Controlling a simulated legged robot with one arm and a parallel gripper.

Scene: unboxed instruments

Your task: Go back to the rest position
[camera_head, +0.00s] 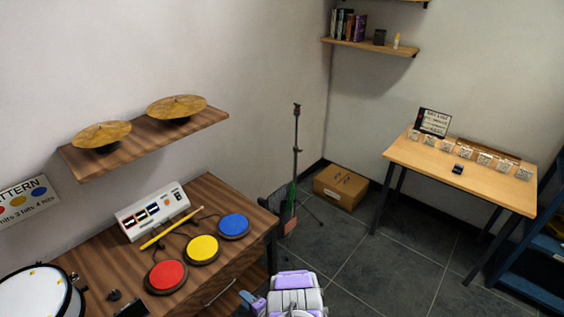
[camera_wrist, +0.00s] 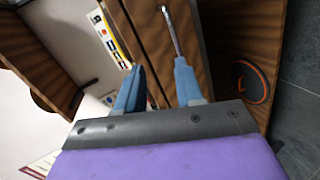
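My gripper (camera_wrist: 160,65) shows in the wrist view with its two blue fingers apart and nothing between them. It faces the brown wooden drum desk. A metal drawer handle (camera_wrist: 173,30) lies just beyond the right fingertip; I cannot tell whether they touch. The handle (camera_head: 219,292) shows on the desk's front there.
Red (camera_head: 166,276), yellow (camera_head: 201,249) and blue (camera_head: 234,226) pads, a drumstick (camera_head: 171,229) and a control box (camera_head: 152,210) are on the desk. Cymbals (camera_head: 177,107) sit on a shelf above. A stand (camera_head: 296,150), cardboard box (camera_head: 340,187) and side table (camera_head: 400,154) are farther back.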

